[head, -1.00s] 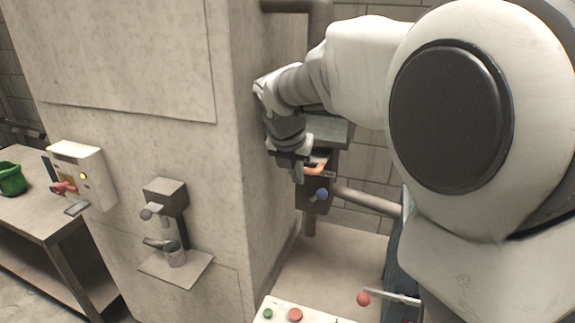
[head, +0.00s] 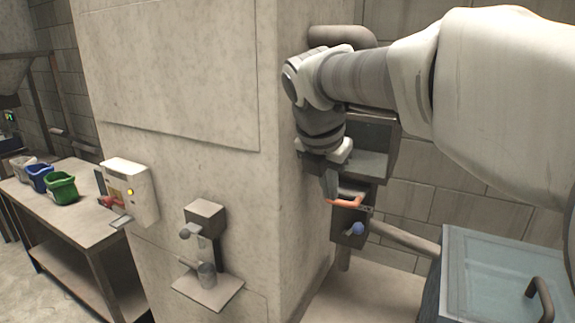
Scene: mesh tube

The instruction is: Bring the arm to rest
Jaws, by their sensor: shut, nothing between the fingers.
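My arm reaches in from the right side of the head view, bent at the wrist so that the hand points down. My gripper (head: 330,186) is shut and empty. Its fingertips are beside the orange-red handle (head: 346,203) on a dark wall-mounted box (head: 350,228) with a blue knob. I cannot tell whether the fingers touch the handle.
A large concrete pillar (head: 180,75) stands left of my gripper. On it are a white control box (head: 132,190) and a small dispenser on a shelf (head: 208,291). A glass-topped box (head: 490,270) stands at lower right. A bench (head: 100,232) holds green, blue and pale bins.

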